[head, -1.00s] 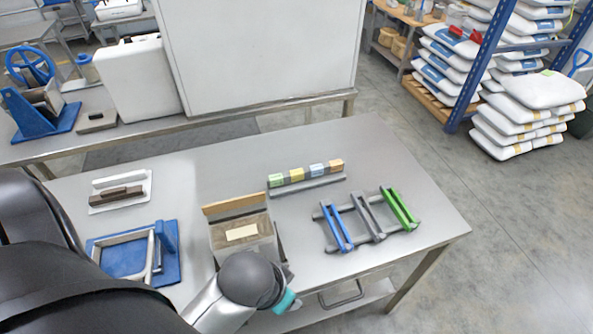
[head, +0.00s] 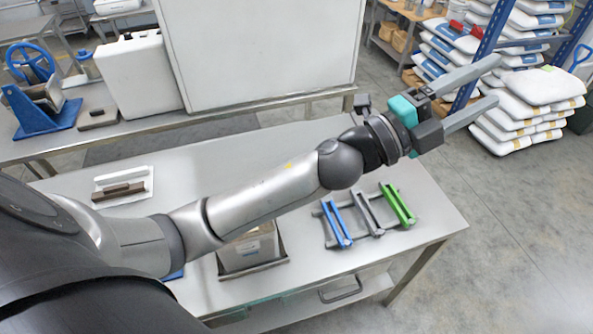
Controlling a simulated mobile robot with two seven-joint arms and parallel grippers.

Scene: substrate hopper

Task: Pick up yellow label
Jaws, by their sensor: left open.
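A small yellow patch (head: 288,165) shows at the upper edge of my left forearm, and it may be part of the yellow label. The rest of the row of coloured blocks on the table is hidden behind my arm. My left gripper (head: 494,82) is open and empty, reaching to the upper right, above and past the table's far right side. Its two long grey fingers are spread wide and point right, well away from the yellow patch. My right gripper is not in view.
A rack with blue, grey and green bars (head: 368,215) lies on the table's right part. A box (head: 250,252) sits in a tray near the front, partly behind my arm. A white tray (head: 124,185) is at left. A large white panel (head: 262,50) stands behind.

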